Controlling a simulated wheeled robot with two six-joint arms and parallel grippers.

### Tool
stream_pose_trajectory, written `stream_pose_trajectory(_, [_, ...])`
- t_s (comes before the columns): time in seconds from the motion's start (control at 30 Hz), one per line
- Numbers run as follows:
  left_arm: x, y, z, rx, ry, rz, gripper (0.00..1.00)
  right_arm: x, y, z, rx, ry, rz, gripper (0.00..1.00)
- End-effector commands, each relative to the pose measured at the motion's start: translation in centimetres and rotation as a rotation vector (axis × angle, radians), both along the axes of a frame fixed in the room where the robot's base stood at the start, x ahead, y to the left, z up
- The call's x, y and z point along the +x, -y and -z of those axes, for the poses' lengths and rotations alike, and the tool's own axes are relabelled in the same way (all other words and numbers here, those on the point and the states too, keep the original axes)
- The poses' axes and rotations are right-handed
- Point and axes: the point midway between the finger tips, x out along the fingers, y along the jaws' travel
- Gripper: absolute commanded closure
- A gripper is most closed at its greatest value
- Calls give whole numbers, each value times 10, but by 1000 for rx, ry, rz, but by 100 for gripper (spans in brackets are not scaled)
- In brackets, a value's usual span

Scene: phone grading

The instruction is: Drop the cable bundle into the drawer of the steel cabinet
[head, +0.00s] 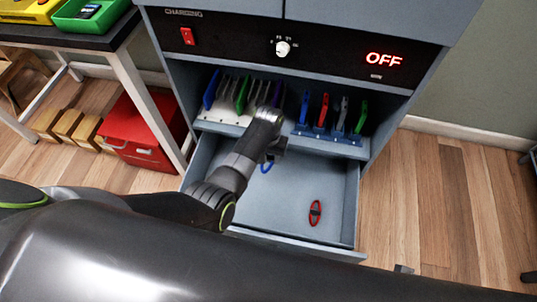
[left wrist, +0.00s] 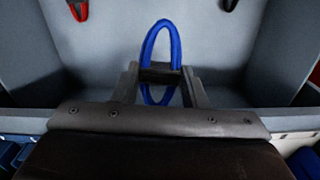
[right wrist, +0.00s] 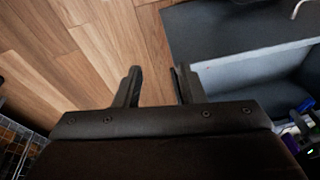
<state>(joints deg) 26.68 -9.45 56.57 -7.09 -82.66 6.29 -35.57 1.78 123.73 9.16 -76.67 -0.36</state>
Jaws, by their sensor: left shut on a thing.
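The blue cable bundle (head: 267,166) is a loop held in my left gripper (head: 270,150). In the left wrist view the blue loop (left wrist: 149,45) stands up between the fingers (left wrist: 160,76), which are shut on it. The gripper and bundle are over the open drawer (head: 285,205) of the steel cabinet (head: 370,70). My right gripper (right wrist: 155,72) is open and empty in the right wrist view, above the wood floor beside the drawer.
A red cable bundle (head: 315,212) lies on the drawer floor. Above the drawer, racks hold several colored phones (head: 323,111). A panel (head: 330,52) reads OFF. A red box (head: 142,135) stands under the table at left.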

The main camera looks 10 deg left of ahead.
Motion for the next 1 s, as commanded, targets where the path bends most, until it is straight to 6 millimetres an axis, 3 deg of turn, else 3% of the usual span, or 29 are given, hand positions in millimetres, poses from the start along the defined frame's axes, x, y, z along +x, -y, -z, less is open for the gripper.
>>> stream_pose_trajectory(0.47, [0,0,7,0,1,0,83,4,-3,-9,14,39,-4,64])
stream_pose_trajectory(0.5, [0,0,7,0,1,0,58,4,-3,-9,14,39,-4,64])
stream_pose_trajectory(0.67, [0,0,7,0,1,0,37,4,-3,-9,13,38,-4,64])
stream_pose_trajectory(1.0, [0,0,4,0,1,0,35,4,-2,-11,12,38,-4,64])
